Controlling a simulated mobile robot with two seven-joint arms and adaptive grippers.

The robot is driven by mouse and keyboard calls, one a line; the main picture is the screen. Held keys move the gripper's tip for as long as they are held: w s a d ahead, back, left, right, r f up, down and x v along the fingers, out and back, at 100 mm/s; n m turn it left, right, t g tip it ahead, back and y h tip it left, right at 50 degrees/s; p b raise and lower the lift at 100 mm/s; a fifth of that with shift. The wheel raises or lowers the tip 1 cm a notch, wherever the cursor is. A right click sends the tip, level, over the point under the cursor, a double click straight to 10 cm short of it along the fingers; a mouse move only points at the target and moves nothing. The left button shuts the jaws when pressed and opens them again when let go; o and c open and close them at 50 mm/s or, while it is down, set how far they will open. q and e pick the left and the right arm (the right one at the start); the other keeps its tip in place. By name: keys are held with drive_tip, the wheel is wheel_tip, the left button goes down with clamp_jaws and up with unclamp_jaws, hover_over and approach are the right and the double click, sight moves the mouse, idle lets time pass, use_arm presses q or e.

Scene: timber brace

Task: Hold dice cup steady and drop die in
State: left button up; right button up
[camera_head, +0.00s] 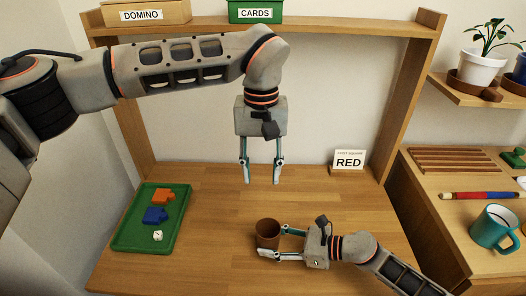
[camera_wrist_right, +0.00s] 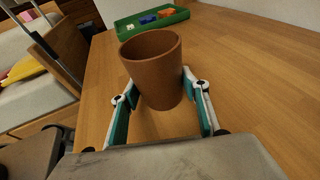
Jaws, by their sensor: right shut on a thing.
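The brown dice cup (camera_head: 267,233) stands upright on the table. My right gripper (camera_head: 274,241) is shut on it from the right, and the right wrist view shows the cup (camera_wrist_right: 152,75) between the two fingers. A white die (camera_head: 158,236) lies at the front of a green tray (camera_head: 121,238) at the left of the table; the die also shows small in the right wrist view (camera_wrist_right: 129,27). My left gripper (camera_head: 261,182) hangs pointing down above the middle of the table, open and empty, its fingers apart. The bottom of the cup's inside is hidden.
An orange piece (camera_head: 163,196) and a blue piece (camera_head: 155,215) lie in the tray behind the die. A sign reading RED (camera_head: 348,162) stands at the back right. A teal mug (camera_head: 493,230) stands on the right side surface. The table between tray and cup is clear.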

idle(0.4)
drive_tip(key=o, duration=0.9)
drive_tip(key=v, duration=1.2)
